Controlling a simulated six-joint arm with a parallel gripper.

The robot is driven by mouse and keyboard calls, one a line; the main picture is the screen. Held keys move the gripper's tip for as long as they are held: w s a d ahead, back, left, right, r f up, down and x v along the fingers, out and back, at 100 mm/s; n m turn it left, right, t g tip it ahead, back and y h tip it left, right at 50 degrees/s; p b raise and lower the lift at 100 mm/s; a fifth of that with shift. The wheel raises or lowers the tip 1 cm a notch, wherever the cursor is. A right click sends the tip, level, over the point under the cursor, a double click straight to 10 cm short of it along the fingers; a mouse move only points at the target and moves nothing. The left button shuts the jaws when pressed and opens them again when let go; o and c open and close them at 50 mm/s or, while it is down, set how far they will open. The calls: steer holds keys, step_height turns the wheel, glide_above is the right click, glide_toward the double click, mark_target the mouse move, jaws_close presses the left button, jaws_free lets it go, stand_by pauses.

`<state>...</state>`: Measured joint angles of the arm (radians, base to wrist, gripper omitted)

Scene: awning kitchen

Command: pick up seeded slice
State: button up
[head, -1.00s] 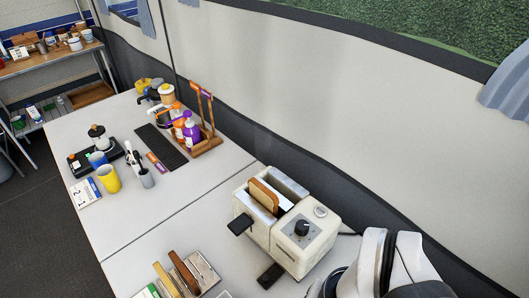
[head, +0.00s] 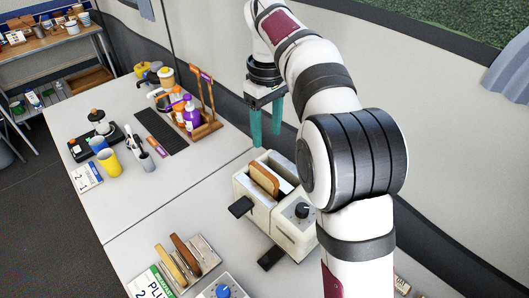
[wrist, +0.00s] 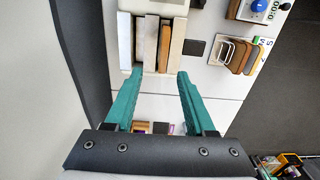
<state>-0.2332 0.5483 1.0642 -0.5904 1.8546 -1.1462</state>
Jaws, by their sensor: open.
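A brown-crusted bread slice (head: 264,178) stands upright in a slot of the cream toaster (head: 291,228); it also shows in the wrist view (wrist: 163,46). Two more slices, a pale yellowish one (head: 169,264) and a darker brown one (head: 185,253), stand in a wire rack on the left. I cannot make out seeds on any slice, so which is the seeded slice is unclear. My gripper (head: 266,130) is open and empty, its teal fingers pointing down above the counter behind the toaster. In the wrist view my gripper (wrist: 159,75) has its fingertips just short of the toaster.
The toaster's black lever (head: 240,206) sticks out at its left. A caddy with bottles (head: 206,128), a dark mat (head: 162,138) and a yellow cup (head: 109,178) stand further back. A box with a blue knob (head: 223,291) is at the front. The wall runs close behind the toaster.

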mark_target(263, 170)
steer(key=f, duration=1.4)
steer(key=shift+s+a+f, duration=0.2)
steer(key=shift+a, duration=0.2)
jaws_close()
